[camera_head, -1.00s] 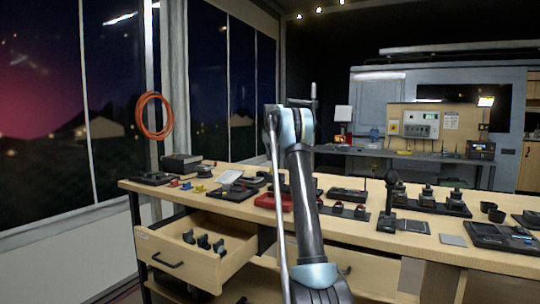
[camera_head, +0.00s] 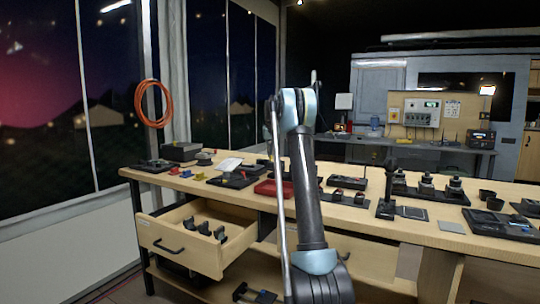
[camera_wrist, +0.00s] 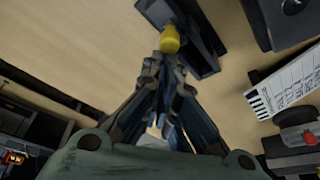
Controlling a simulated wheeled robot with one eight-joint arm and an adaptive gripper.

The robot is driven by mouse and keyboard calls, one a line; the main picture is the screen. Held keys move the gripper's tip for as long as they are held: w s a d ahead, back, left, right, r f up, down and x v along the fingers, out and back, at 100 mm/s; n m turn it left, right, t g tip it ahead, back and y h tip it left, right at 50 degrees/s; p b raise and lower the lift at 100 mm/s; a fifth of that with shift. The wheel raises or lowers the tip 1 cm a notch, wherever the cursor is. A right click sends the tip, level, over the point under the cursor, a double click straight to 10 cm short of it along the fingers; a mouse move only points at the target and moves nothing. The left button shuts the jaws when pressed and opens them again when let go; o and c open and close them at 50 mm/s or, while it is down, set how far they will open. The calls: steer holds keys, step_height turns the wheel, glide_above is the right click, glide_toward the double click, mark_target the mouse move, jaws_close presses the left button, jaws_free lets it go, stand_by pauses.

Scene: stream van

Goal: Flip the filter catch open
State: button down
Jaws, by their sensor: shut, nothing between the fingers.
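In the wrist view my gripper (camera_wrist: 164,66) is shut and empty, pointing towards the top of the picture. Just beyond its fingertips is a rounded yellow knob (camera_wrist: 170,40) on a dark block (camera_wrist: 201,40), over the pale wooden bench top. I cannot tell whether the tips touch the knob. No part is clearly recognisable as the filter catch, and I cannot tell whether this knob belongs to it. In the head view my arm stands in front of the bench and my gripper cannot be made out.
The wooden bench (camera_head: 340,212) carries several dark fixtures, a red tray (camera_head: 273,188) and an upright black stand (camera_head: 387,192). An open drawer (camera_head: 196,238) juts out at left. In the wrist view a white striped card (camera_wrist: 288,86) lies at right and dark equipment (camera_wrist: 30,135) at lower left.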

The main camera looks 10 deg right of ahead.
steer(key=shift+s+d, duration=0.55)
steer(key=shift+d, duration=0.25)
steer(key=shift+w+a, duration=0.15)
steer(key=shift+w, duration=0.15)
steer(key=w, duration=0.3)
steer(key=shift+f, duration=0.1)
steer(key=v, duration=1)
steer(key=shift+w, duration=0.3)
